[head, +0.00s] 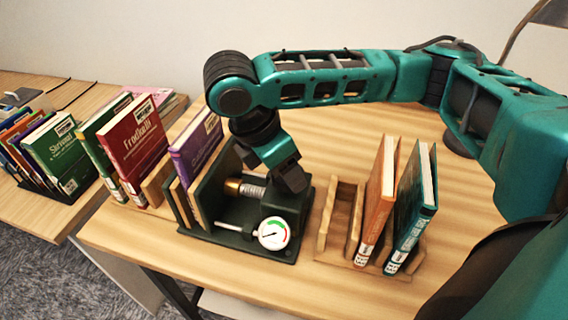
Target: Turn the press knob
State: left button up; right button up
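The press (230,240) is a dark green frame on the wooden table, with upright plates at its left. A brass and steel screw (250,190) runs sideways from the plates toward the right. A round white gauge (273,233) with a green and red arc stands at the press's front. My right gripper (292,182) points down at the right end of the screw. I cannot make out the press knob; the gripper covers that end. The fingers' opening and any grip on the knob cannot be told. My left gripper is out of view.
A purple book (196,145) stands in the press between plates. A wooden rack (345,215) right of the press holds an orange book (376,205) and a teal book (412,212). Red (135,145) and green books stand left of the press. More books stand on the left table.

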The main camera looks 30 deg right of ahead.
jog(key=n+t, duration=0.1)
jog(key=n, duration=0.2)
jog(key=n+t, duration=0.1)
jog(key=n, duration=0.2)
jog(key=shift+s+d+t+y, duration=0.1)
jog(key=shift+s+t+y, duration=0.1)
jog(key=shift+t+y, duration=0.1)
jog(key=n+t+y, duration=0.1)
jog(key=n, duration=0.3)
jog(key=n+y, duration=0.1)
jog(key=n, duration=0.2)
jog(key=shift+s+d+n+t, duration=0.1)
jog(key=shift+d+n+t, duration=0.05)
jog(key=shift+n+t, duration=0.25)
jog(key=n+y, duration=0.1)
jog(key=n, duration=0.2)
jog(key=shift+d+n+y, duration=0.1)
jog(key=shift+n+y, duration=0.2)
jog(key=n+y, duration=0.1)
jog(key=n, duration=0.2)
jog(key=shift+d, duration=0.1)
jog(key=n+y, duration=0.1)
jog(key=n, duration=0.2)
jog(key=n+y, duration=0.1)
jog(key=n, duration=0.2)
jog(key=shift+d+g, duration=0.1)
jog(key=shift+g, duration=0.2)
jog(key=shift+n+y, duration=0.3)
jog(key=shift+n, duration=0.2)
jog(key=shift+g, duration=0.3)
